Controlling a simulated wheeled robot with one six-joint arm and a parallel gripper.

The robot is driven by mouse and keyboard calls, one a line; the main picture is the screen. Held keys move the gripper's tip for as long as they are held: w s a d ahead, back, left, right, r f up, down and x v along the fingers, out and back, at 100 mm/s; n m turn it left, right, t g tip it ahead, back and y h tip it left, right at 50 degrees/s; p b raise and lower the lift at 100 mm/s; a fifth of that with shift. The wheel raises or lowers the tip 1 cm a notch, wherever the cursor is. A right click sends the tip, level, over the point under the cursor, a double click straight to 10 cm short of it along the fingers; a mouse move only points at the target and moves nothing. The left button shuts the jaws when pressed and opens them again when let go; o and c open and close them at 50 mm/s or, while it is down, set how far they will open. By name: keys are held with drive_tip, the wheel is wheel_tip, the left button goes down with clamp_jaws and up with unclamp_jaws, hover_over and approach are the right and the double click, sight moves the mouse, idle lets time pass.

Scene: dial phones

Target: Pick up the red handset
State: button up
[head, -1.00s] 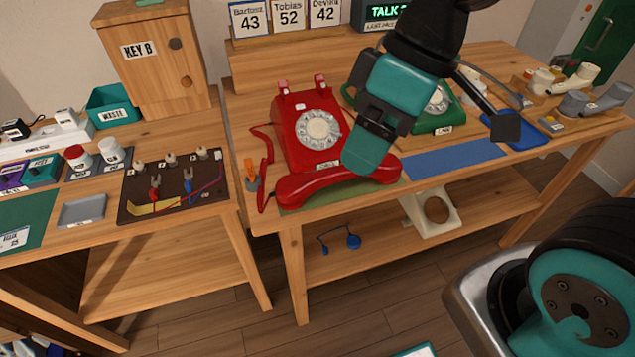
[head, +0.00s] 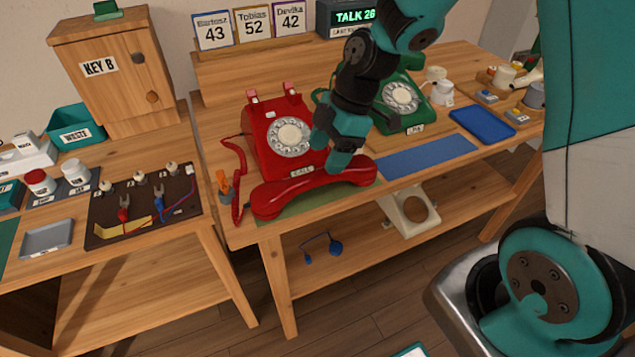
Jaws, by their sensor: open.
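The red handset (head: 300,190) lies off its cradle along the front of the table, on a green mat (head: 312,208), in front of the red dial phone (head: 272,130). A coiled red cord (head: 238,170) runs from it on the left. My gripper (head: 338,160) is open and points down at the right part of the handset. Its teal fingers overlap the handset in the picture; I cannot tell whether they touch it or straddle it. The far side of the fingers is hidden.
A green dial phone (head: 400,98) stands just right of my gripper. A blue mat (head: 428,156) lies bare in front of it. An orange-tipped item (head: 224,186) stands left of the handset. A dark board with wires (head: 145,205) is on the left table.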

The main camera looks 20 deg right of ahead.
sight(317, 174)
drive_tip(key=x, duration=0.8)
drive_tip(key=shift+c, duration=0.2)
clamp_jaws()
drive_tip(key=shift+r, duration=0.1)
